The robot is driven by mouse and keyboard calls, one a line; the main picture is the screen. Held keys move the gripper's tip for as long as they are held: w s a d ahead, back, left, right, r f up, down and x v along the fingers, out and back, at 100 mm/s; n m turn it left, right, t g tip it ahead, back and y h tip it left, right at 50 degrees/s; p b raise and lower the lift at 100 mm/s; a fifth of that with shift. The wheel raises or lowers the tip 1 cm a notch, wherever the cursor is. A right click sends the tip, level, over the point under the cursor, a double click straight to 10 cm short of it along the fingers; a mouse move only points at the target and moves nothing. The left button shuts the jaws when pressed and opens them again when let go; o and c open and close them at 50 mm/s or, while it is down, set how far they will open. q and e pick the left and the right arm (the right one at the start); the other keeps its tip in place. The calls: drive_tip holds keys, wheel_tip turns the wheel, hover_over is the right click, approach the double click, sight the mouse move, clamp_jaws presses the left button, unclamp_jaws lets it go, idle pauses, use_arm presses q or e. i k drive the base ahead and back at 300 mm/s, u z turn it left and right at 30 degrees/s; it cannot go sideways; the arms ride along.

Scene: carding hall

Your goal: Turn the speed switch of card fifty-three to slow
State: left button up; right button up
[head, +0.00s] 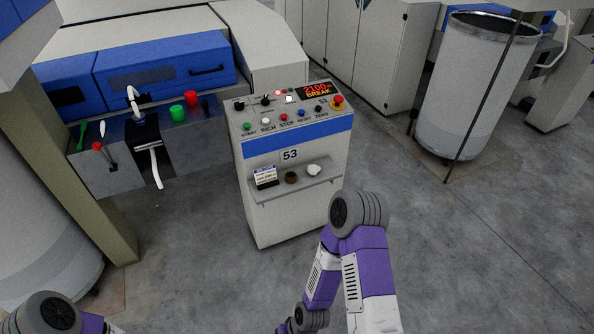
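The control cabinet of card fifty-three (293,205) stands in the middle of the head view, with "53" on its front. Its sloping top has two small dark knobs, a left one (239,105) and a right one (266,100). Their labels are too small to read, so I cannot tell which is the speed switch or its setting. A lit display (317,89) reads 2100 and BREAK. Below the knobs is a row of buttons labelled START, INCH, STOP, RESET and ZERO. My arms show at the bottom, but neither gripper is in view. Nothing touches the panel.
A red emergency button (337,101) sits at the panel's right. A shelf (322,185) on the cabinet front holds a small card box, a brown item and a white item. A large can (470,85) stands at the right. Grey floor (460,250) is clear at lower right.

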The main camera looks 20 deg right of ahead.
sight(239, 106)
drive_tip(key=z, duration=0.3)
drive_tip(key=k, duration=0.7)
drive_tip(key=z, duration=3.5)
drive_tip(key=i, duration=0.15)
drive_tip(key=u, duration=2.5)
drive_tip(key=i, duration=2)
drive_tip(key=u, duration=1)
